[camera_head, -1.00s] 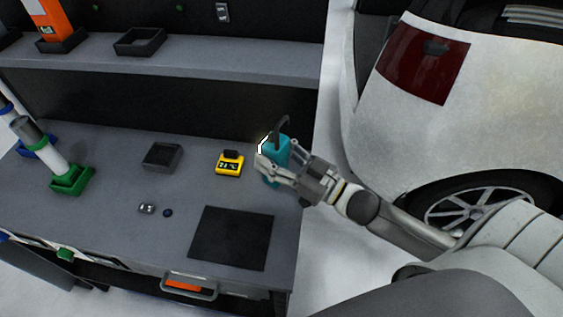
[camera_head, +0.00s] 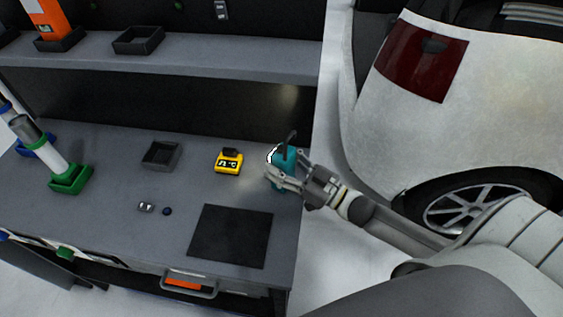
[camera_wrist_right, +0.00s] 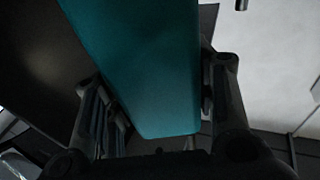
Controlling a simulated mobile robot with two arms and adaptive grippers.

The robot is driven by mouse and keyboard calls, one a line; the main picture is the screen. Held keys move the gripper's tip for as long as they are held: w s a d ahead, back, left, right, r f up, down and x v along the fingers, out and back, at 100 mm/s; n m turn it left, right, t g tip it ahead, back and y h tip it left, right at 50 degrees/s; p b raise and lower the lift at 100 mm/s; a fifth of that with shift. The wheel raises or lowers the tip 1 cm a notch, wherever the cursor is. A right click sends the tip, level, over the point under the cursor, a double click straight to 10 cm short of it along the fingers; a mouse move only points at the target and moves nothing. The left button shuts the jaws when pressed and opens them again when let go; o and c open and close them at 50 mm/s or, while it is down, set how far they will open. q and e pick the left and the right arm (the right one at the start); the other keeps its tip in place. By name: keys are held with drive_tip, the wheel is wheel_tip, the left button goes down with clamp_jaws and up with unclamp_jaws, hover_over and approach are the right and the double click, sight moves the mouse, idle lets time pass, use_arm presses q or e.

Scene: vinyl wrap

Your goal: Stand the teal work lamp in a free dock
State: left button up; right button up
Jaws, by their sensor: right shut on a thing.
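The teal work lamp (camera_head: 284,156) stands close to upright at the right end of the bench, with a dark hook at its top. My right gripper (camera_head: 275,172) is shut on it. In the right wrist view the lamp's teal body (camera_wrist_right: 145,65) fills the space between the fingers. I cannot tell whether its base touches the bench. An empty dark square dock (camera_head: 162,155) sits on the bench left of the yellow device. Another empty dark dock (camera_head: 138,40) is on the upper shelf. My left gripper is out of view.
A yellow meter (camera_head: 229,162) stands between the bench dock and the lamp. A black mat (camera_head: 231,236) and small parts (camera_head: 146,207) lie in front. A green dock (camera_head: 71,179) holds a white tube at left. An orange item (camera_head: 50,14) stands in a shelf dock. A white car (camera_head: 400,130) is at right.

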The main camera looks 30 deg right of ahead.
drive_tip(key=o, duration=1.3)
drive_tip(key=shift+f, duration=0.1)
drive_tip(key=shift+b+v, duration=0.95)
drive_tip(key=shift+v, duration=5.05)
